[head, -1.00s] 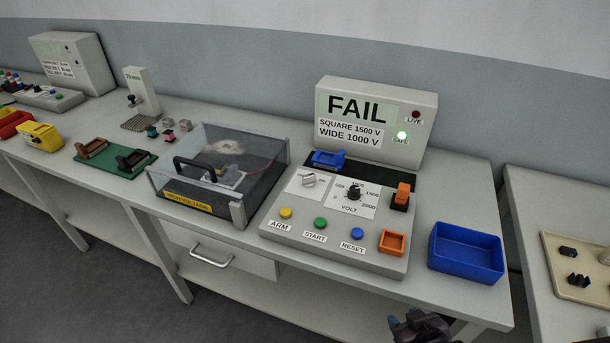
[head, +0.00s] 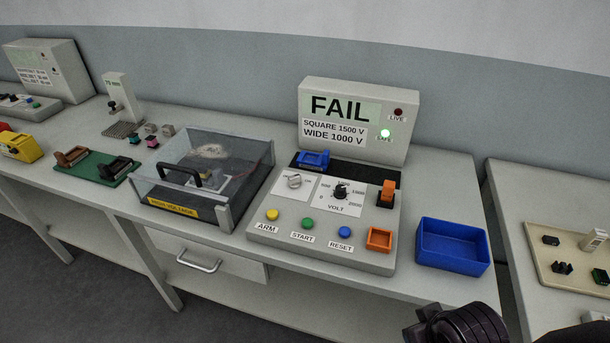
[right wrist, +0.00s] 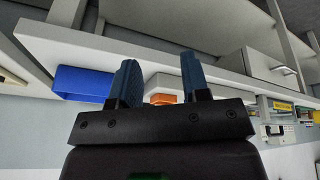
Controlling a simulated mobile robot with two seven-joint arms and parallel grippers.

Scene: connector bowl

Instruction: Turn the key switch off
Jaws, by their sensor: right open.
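The key switch (head: 294,181) is a small silvery knob on a white plate at the upper left of the grey control panel (head: 262,240). It is too small for me to read its setting. The display box (head: 323,87) behind the panel reads FAIL, with the green SAFE lamp (head: 385,134) lit and the LIVE lamp (head: 398,112) dark. My right gripper (right wrist: 160,82) is open and empty in the right wrist view, with its two blue fingers apart. In the head view my right arm shows at the bottom right, in front of the bench and well away from the switch.
A volt dial (head: 341,192), yellow, green and blue buttons and an orange socket (head: 380,239) share the panel. A clear-lidded test box (head: 196,217) stands close to its left. A blue bin (head: 456,267) stands to its right. A second table (head: 510,205) lies beyond a gap.

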